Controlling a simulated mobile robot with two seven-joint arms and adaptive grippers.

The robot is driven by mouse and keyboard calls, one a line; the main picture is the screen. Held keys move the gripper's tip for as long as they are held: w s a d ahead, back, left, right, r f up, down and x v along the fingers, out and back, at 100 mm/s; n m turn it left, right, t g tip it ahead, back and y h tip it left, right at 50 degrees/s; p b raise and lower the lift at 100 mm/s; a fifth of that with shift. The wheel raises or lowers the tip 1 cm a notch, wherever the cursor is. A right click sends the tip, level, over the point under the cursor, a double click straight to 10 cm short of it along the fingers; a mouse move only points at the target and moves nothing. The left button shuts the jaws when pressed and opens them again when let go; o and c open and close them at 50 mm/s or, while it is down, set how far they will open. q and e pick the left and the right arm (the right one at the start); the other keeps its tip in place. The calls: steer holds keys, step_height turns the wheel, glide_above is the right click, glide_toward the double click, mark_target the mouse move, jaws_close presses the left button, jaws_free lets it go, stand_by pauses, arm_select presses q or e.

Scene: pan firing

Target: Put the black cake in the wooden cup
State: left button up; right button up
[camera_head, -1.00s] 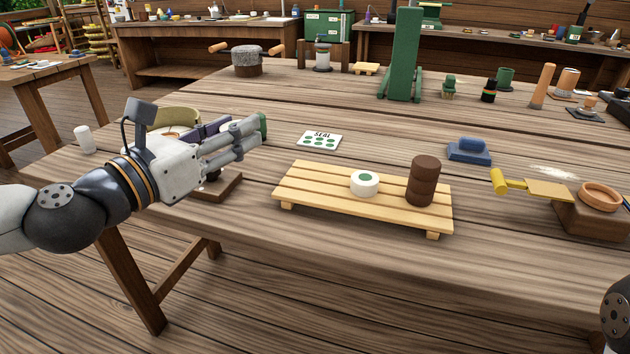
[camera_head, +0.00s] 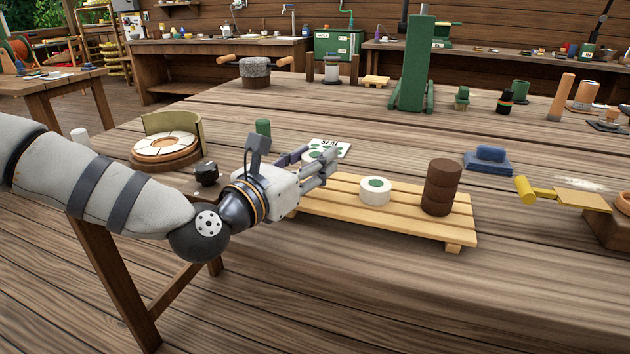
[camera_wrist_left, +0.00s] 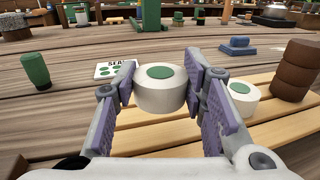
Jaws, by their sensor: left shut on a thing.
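My left gripper (camera_head: 328,163) is shut on a white round cake with a green top (camera_wrist_left: 161,90). It holds this cake over the left end of the slatted wooden rack (camera_head: 405,217). A second white cake with a green top (camera_head: 376,190) sits on the rack, right of the gripper. A stack of dark brown round cakes (camera_head: 441,187) stands at the rack's right end; it also shows in the left wrist view (camera_wrist_left: 295,70). My right gripper is not in view.
A card with green dots (camera_head: 330,146) lies behind the gripper. A green cylinder (camera_head: 263,131) and a round tray with a curved screen (camera_head: 165,150) stand left. The front table edge is clear.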

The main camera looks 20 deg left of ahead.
mark_target(315, 190)
arm_select(q)
steer(key=f, duration=0.3)
steer(key=shift+w+d+f, duration=0.15)
steer(key=shift+w+f, duration=0.05)
steer(key=shift+w, duration=0.05)
steer(key=shift+f, duration=0.2)
steer(key=o, duration=1.2)
steer(key=shift+c, duration=0.2)
steer(key=shift+r, duration=0.1)
